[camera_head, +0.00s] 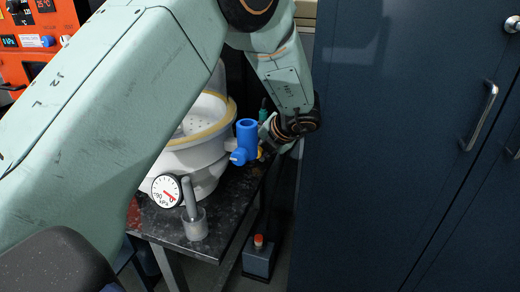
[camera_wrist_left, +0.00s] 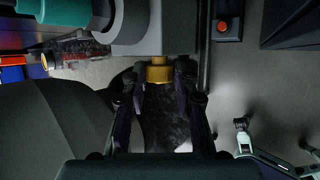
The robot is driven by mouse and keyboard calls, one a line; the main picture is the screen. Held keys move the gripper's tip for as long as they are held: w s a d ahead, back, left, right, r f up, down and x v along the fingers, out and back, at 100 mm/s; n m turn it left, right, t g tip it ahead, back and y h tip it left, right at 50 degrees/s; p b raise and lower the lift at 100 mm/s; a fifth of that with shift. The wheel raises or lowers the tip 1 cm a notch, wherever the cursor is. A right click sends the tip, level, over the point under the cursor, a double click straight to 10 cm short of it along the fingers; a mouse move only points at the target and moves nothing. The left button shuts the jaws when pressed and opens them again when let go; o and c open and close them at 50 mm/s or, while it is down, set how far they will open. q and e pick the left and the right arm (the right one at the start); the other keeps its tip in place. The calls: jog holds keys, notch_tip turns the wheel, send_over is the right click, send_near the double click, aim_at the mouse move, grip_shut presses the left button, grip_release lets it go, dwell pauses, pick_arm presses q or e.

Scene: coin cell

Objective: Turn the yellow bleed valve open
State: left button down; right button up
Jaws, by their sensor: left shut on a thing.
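The yellow bleed valve (camera_wrist_left: 158,72) shows in the left wrist view as a short yellow knob below a grey block, between my fingertips. In the head view only a small yellow bit (camera_head: 260,153) of it shows, just right of the blue fitting (camera_head: 246,135). My left gripper (camera_wrist_left: 160,80) is shut on the valve, with one finger on each side. In the head view my left gripper (camera_head: 267,140) is small and partly hidden beside the blue fitting. The valve's turn angle cannot be told. My right gripper is not in view.
A white vessel (camera_head: 193,160) with a yellowish rim, a round gauge (camera_head: 167,191) and a grey post (camera_head: 192,210) stand on the black table (camera_head: 220,225). A box with a red button (camera_head: 259,240) is on the floor. Dark blue cabinets (camera_head: 400,150) fill the right.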

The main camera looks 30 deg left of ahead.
pick_arm(q)
jog(key=c, duration=1)
grip_release()
jog(key=shift+c, duration=0.2)
jog(key=v, duration=1.2)
